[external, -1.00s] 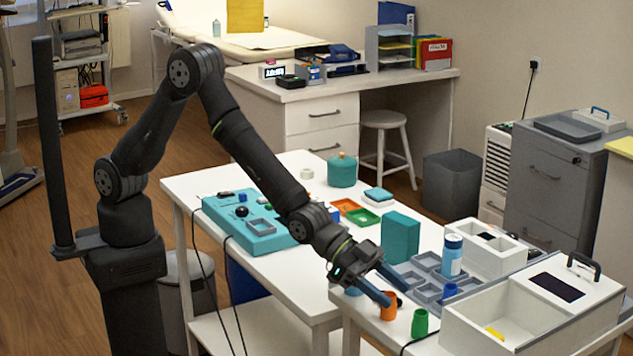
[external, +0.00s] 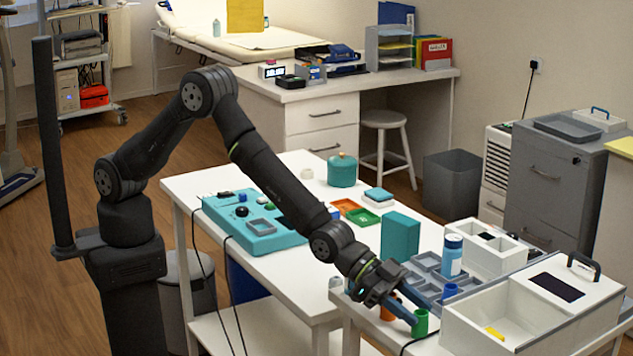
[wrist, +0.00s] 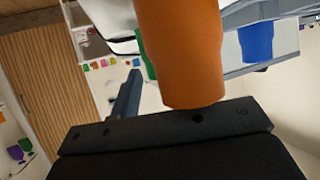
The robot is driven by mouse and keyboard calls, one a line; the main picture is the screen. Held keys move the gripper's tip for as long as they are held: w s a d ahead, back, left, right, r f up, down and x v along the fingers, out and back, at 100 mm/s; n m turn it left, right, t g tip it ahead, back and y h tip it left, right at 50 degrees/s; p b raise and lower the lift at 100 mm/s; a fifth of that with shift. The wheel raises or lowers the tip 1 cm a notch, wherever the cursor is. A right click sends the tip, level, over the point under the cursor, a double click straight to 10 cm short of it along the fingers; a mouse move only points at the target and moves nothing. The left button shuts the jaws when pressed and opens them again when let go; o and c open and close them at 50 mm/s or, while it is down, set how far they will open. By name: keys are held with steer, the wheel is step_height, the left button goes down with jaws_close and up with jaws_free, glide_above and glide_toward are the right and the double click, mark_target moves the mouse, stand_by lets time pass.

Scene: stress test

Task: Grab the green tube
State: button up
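The green tube (external: 420,324) stands upright near the front edge of the right-hand white table. In the wrist view it shows only as a green strip (wrist: 149,62), mostly hidden behind the orange tube. The orange tube (external: 387,312) is just left of it, partly covered by my gripper; in the wrist view the orange tube (wrist: 182,50) looms very close. My gripper (external: 420,311) reaches down over the tubes with its fingers apart, the fingertips close to the green tube's top. Whether they touch it, I cannot tell. One finger shows in the wrist view.
A blue tube (external: 450,290) stands at the grey tray (external: 428,283), with a blue-and-white bottle (external: 452,256) behind. A white open box (external: 500,312) is close on the right. A teal block (external: 400,237) stands behind the gripper.

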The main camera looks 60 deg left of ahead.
steer(key=c, duration=0.7)
steer(key=shift+r, duration=0.1)
steer(key=s+a+r, duration=0.1)
steer(key=s+r, duration=0.9)
steer(key=s, duration=0.1)
steer(key=shift+s+a+r, duration=0.2)
steer(key=shift+s+r, duration=0.1)
steer(key=shift+r, duration=0.1)
